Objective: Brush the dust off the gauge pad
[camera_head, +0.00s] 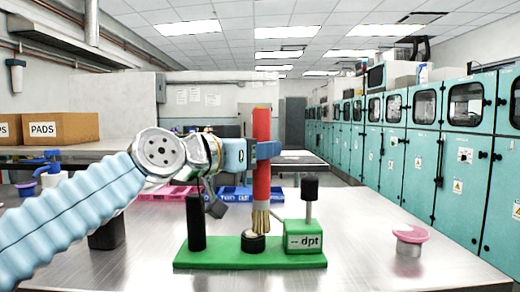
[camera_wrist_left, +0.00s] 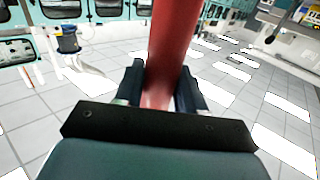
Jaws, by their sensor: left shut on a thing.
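My left gripper (camera_head: 265,152) is shut on the red handle of a brush (camera_head: 262,125), which it holds upright. In the left wrist view the red handle (camera_wrist_left: 170,45) stands between the two dark fingers of the gripper (camera_wrist_left: 162,88). The pale bristles (camera_head: 261,217) point down. They reach the top of the small dark round gauge pad (camera_head: 253,245) in the head view; I cannot tell whether they press on it. The pad sits on the green gauge base (camera_head: 225,258). Something pale shows on the pad's top, partly behind the bristles. My right gripper is not in view.
The gauge has a black post (camera_head: 196,220) at left, a green box marked "dpt" (camera_head: 303,238) and a black-knobbed post (camera_head: 309,190) at right. A pink dish (camera_head: 411,234) stands on the right of the metal table (camera_head: 375,265).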

